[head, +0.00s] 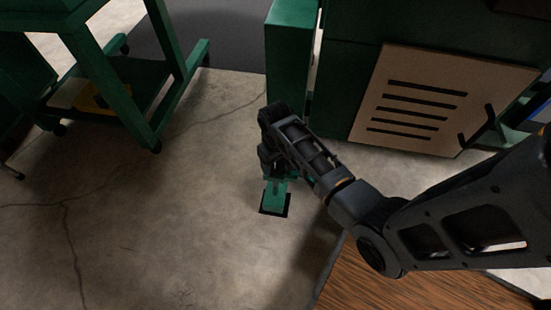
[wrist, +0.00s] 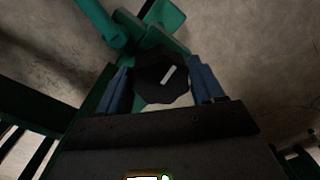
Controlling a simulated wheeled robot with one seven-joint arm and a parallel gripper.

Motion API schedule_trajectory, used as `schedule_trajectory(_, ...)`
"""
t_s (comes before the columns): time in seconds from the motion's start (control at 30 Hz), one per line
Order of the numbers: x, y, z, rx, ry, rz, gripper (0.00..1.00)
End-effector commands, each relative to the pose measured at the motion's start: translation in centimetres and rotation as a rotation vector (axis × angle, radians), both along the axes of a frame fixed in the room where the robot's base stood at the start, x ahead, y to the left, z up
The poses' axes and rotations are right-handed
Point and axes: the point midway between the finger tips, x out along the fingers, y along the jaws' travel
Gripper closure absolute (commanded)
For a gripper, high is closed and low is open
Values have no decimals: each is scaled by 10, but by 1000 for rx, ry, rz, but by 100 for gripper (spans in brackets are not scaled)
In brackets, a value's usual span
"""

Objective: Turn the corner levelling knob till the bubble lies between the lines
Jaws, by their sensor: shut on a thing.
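The levelling knob (wrist: 155,88) is dark and many-sided, with a white pointer mark tilted up to the right. In the wrist view it sits between the two blue fingers of my gripper (wrist: 161,80), which is shut on it. In the head view my wrist hides the knob and fingers, above a green corner foot (head: 275,201) on a dark pad. A small bright strip with a brass-coloured edge (wrist: 147,178) is cut off at the bottom of the wrist view. I cannot tell if it is the level, and no bubble between lines is readable.
A green machine cabinet (head: 290,50) with a slotted beige panel (head: 420,105) stands behind my arm. A green wheeled stand (head: 125,85) is at the upper left. Wooden flooring (head: 400,285) lies at lower right. The cracked concrete floor (head: 150,220) at left is clear.

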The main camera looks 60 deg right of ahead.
Motion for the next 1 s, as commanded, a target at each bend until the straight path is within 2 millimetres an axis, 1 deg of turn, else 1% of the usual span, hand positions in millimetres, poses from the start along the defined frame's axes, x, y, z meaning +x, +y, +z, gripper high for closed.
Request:
schedule_trajectory(0.03, -1, 0, 5, 1, 4, 36, 63)
schedule_trajectory(0.07, -1, 0, 5, 1, 4, 61, 63)
schedule_trajectory(1.0, -2, -2, 2, 3, 5, 950, 63)
